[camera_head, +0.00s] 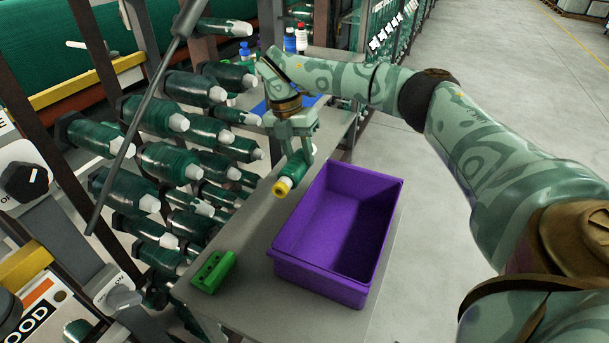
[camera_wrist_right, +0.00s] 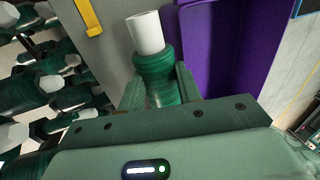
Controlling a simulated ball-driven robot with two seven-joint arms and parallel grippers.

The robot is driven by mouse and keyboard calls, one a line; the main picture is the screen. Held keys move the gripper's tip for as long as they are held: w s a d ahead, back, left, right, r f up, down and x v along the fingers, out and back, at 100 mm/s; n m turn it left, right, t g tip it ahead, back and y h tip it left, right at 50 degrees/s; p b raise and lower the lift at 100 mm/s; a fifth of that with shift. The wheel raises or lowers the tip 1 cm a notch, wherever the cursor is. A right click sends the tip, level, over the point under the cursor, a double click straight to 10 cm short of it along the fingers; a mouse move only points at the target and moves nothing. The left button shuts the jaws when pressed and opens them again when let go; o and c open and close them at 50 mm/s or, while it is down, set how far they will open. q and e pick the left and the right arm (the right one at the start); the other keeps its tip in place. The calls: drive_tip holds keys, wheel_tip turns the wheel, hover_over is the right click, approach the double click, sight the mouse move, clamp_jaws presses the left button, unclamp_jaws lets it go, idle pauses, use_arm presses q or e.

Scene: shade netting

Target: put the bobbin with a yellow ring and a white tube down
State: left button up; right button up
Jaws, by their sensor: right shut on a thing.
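The bobbin (camera_head: 289,177) is wound with green thread. It has a yellow ring at its near end and a white tube. My right gripper (camera_head: 297,158) is shut around it and holds it tilted, just left of the purple crate, apparently above the grey table (camera_head: 248,237). In the right wrist view the bobbin's green winding (camera_wrist_right: 155,72) sits between the two fingers, with the white tube (camera_wrist_right: 145,32) sticking out past them. The yellow ring is hidden there. My left gripper is not in view.
An empty purple crate (camera_head: 388,222) stands on the table right of the bobbin. A green block with holes (camera_head: 214,271) lies at the table's front left. A rack of several green bobbins (camera_head: 172,162) fills the left. Bottles (camera_head: 301,38) stand at the back. Bare table lies between block and crate.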

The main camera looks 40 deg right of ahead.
drive_tip(key=b+x, duration=0.1)
drive_tip(key=x, duration=0.2)
drive_tip(key=w+b+x, duration=0.1)
drive_tip(key=b+x, duration=0.1)
drive_tip(key=x, duration=0.1)
drive_tip(key=w+b+x, duration=0.1)
drive_tip(key=x, duration=0.3)
drive_tip(key=shift+a+f, duration=0.3)
drive_tip(key=shift+a, duration=0.05)
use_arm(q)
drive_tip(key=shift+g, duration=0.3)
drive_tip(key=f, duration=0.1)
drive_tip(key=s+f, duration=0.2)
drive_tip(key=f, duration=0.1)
use_arm(e)
drive_tip(key=shift+r, duration=0.2)
drive_tip(key=shift+c, duration=0.4)
drive_tip(key=shift+f, duration=0.15)
drive_tip(key=o, duration=0.8)
